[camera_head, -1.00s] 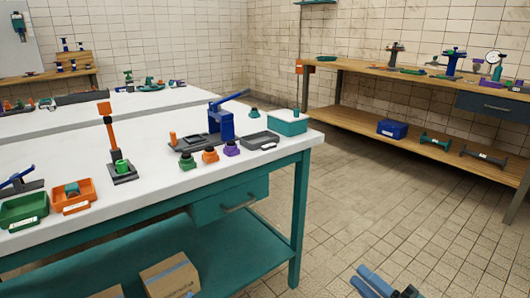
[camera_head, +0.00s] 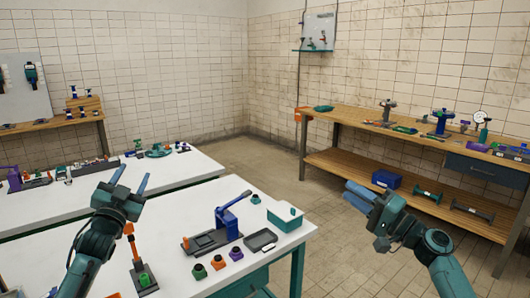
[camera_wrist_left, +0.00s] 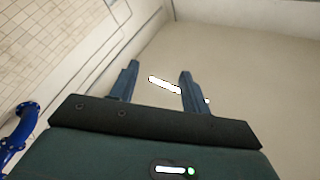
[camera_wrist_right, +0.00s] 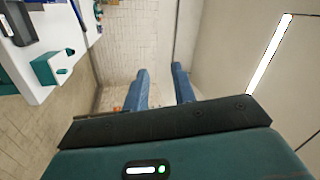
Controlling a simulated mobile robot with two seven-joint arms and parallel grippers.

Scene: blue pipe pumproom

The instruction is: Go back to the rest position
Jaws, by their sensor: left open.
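My left gripper (camera_head: 134,178) is raised above the white bench at the left of the head view. It is open, and its two blue fingers (camera_wrist_left: 130,80) stand apart with nothing between them in the left wrist view. My right gripper (camera_head: 352,193) is raised over the tiled floor to the right of the bench. Its fingers (camera_wrist_right: 180,82) also stand apart and empty in the right wrist view. Both grippers point up and away from the benches, touching nothing.
The white bench (camera_head: 185,275) carries a blue lever press (camera_head: 226,218), a teal box (camera_head: 285,217), a dark tray (camera_head: 261,240) and coloured knobs. A wooden workbench (camera_head: 350,126) stands along the right wall. The tiled floor (camera_head: 270,160) between them is clear.

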